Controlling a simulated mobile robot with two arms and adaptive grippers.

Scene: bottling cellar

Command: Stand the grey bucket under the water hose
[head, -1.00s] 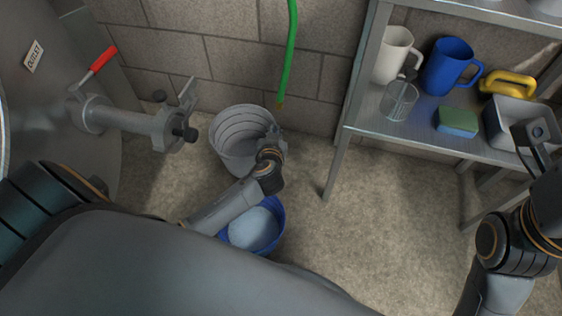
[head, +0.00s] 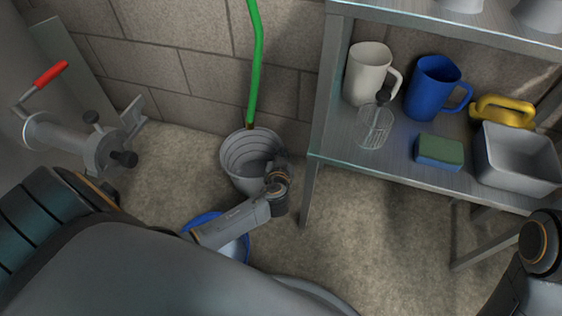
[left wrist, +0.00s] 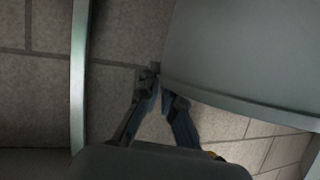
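The grey bucket (head: 236,167) is upright near the block wall in the head view. Whether it rests on the floor or hangs just above it I cannot tell. The green water hose (head: 257,65) hangs down the wall, its lower end overlapping the bucket's far rim in the picture. My left gripper (head: 279,160) is at the bucket's right rim. In the left wrist view, its fingers (left wrist: 160,88) close together at the edge of the bucket's large grey wall (left wrist: 245,45). My right arm shows at the right edge, its gripper out of view.
A blue bucket (head: 203,219) with pale contents is partly hidden behind my left arm. A metal shelf (head: 385,165) stands to the right, holding jugs, a whisk, a sponge and a grey tub. An outlet valve with a red lever (head: 52,73) juts out on the left.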

